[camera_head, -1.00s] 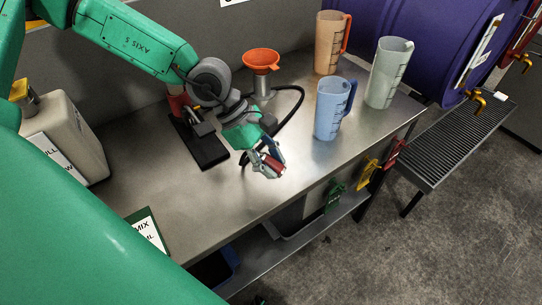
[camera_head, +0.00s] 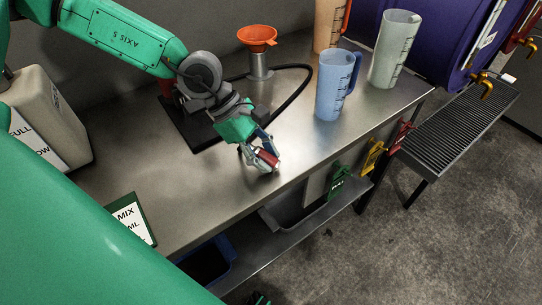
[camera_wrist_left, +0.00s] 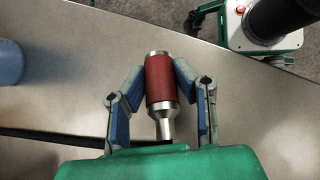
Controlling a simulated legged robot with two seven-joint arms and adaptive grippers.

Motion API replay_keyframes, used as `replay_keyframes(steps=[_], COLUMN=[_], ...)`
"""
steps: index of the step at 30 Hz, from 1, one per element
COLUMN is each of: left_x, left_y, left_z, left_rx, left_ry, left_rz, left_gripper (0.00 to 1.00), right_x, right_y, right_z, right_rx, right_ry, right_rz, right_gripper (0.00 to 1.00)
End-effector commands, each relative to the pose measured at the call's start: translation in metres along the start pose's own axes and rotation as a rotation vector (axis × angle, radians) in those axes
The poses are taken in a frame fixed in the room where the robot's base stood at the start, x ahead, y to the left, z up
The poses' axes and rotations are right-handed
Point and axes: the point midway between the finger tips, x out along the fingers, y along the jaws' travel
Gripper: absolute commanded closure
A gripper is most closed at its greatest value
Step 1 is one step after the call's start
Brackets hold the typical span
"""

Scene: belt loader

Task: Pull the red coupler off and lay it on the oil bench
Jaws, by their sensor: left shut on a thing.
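The red coupler (camera_wrist_left: 161,80), with silver metal ends, sits between the fingers of my left gripper (camera_wrist_left: 160,72). The fingers are shut on it from both sides. In the head view the coupler (camera_head: 267,158) and the left gripper (camera_head: 264,155) are low over the front part of the metal oil bench (camera_head: 205,190). I cannot tell whether the coupler touches the bench top. A black hose (camera_wrist_left: 60,137) runs behind the coupler's lower end in the wrist view; whether they are joined is hidden.
A blue jug (camera_head: 333,90), a pale jug (camera_head: 393,50), an orange jug (camera_head: 328,28) and an orange funnel (camera_head: 257,36) stand at the back. A dark stand (camera_head: 190,125) lies behind my arm. A white jerrycan (camera_head: 55,125) and MIX card (camera_head: 130,220) are left.

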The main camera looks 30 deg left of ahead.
Motion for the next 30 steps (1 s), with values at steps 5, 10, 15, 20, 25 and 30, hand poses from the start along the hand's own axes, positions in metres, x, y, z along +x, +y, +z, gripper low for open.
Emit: replay_keyframes(steps=[5,10,15,20,25,30], left_x=[0.000,0.002,0.000,-0.020,-0.057,-0.092], left_y=[0.000,0.000,0.000,0.002,0.003,0.004], left_z=[-0.001,0.005,0.009,0.003,-0.007,-0.011], left_rx=[-0.003,-0.002,-0.002,-0.006,-0.008,-0.008], left_ry=[-0.001,0.007,0.011,0.001,-0.012,-0.013], left_rz=[0.001,0.000,0.002,0.006,0.007,0.006], left_gripper=[0.52,0.52,0.52,0.52,0.52,0.52], right_x=[0.000,0.000,0.001,0.000,-0.002,-0.002], right_y=[-0.001,-0.001,0.005,0.001,-0.003,-0.003], right_z=[0.000,0.000,0.003,0.002,0.001,0.001], right_rx=[-0.002,-0.002,0.000,-0.001,-0.002,-0.002], right_ry=[0.000,0.000,0.002,0.002,0.003,0.003], right_rz=[-0.001,-0.001,-0.008,-0.003,0.003,0.002], right_gripper=[1.00,1.00,1.00,1.00,1.00,1.00])
